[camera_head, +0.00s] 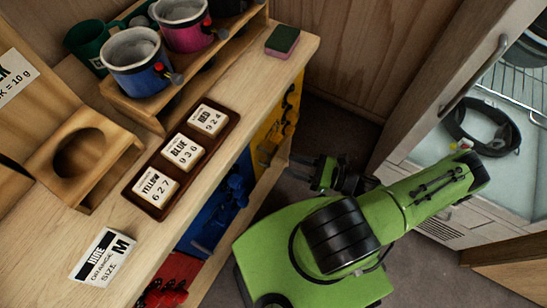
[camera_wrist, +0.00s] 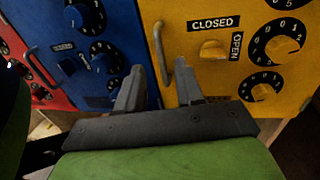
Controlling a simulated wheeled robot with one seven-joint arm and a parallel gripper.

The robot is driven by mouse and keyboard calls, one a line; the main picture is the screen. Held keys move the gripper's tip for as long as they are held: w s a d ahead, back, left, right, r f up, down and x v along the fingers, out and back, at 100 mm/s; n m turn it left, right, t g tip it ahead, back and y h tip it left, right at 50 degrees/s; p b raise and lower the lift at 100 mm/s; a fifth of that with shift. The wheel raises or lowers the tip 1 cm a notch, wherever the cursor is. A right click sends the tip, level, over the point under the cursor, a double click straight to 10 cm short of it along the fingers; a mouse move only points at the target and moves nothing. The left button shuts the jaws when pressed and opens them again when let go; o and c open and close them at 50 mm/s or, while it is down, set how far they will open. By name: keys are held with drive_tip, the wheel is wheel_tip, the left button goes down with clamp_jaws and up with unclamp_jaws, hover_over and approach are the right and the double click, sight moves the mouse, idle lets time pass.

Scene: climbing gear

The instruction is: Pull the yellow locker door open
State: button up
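The yellow locker door (camera_head: 272,138) is on the bench front at the far end of the row. In the wrist view the yellow door (camera_wrist: 222,80) looks shut, with an upright yellow bar handle (camera_wrist: 159,48) along its left edge. A yellow latch knob (camera_wrist: 212,48) sits between the labels CLOSED above and OPEN at its right; its exact pointing is hard to tell. My gripper (camera_wrist: 159,72) is open, one finger on each side of the handle's lower part in the picture. I cannot tell whether the fingers reach around it. The gripper also shows in the head view (camera_head: 322,172).
Number dials (camera_wrist: 278,42) sit on the yellow door. A code board (camera_head: 181,158), mugs and a sponge (camera_head: 283,41) are on the bench top. A glass-fronted cabinet (camera_head: 500,140) stands at the right.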

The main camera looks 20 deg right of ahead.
drive_tip(key=x, duration=0.6)
drive_tip(key=shift+w+a+b, duration=0.25)
drive_tip(key=shift+a+b, duration=0.05)
clamp_jaws()
idle(0.9)
